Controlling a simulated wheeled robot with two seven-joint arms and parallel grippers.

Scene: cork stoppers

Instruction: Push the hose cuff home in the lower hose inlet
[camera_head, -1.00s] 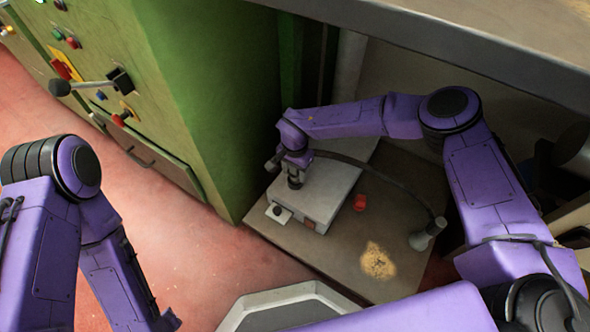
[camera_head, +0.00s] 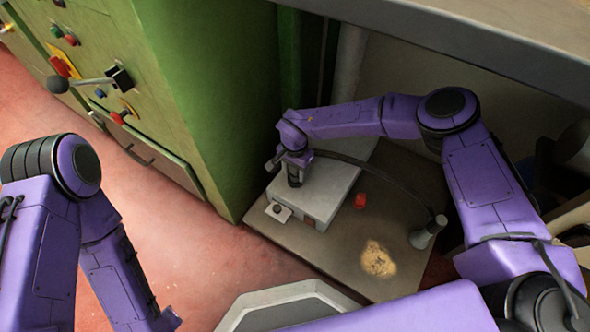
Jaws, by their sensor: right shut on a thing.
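My right gripper (camera_head: 294,166) points down over the light grey box (camera_head: 325,185) and is shut on the dark hose cuff (camera_head: 294,180). The cuff looks upright over the box's left part. Its lower end is small, and I cannot tell whether it touches the box or sits in an opening. A thin dark hose (camera_head: 375,170) arcs right from near the gripper to a grey flared end piece (camera_head: 428,233). The lower hose inlet cannot be made out. My left arm hangs at the left, and its gripper is outside the picture.
A green cabinet (camera_head: 205,100) stands close at left. A bench edge (camera_head: 450,55) overhangs behind.

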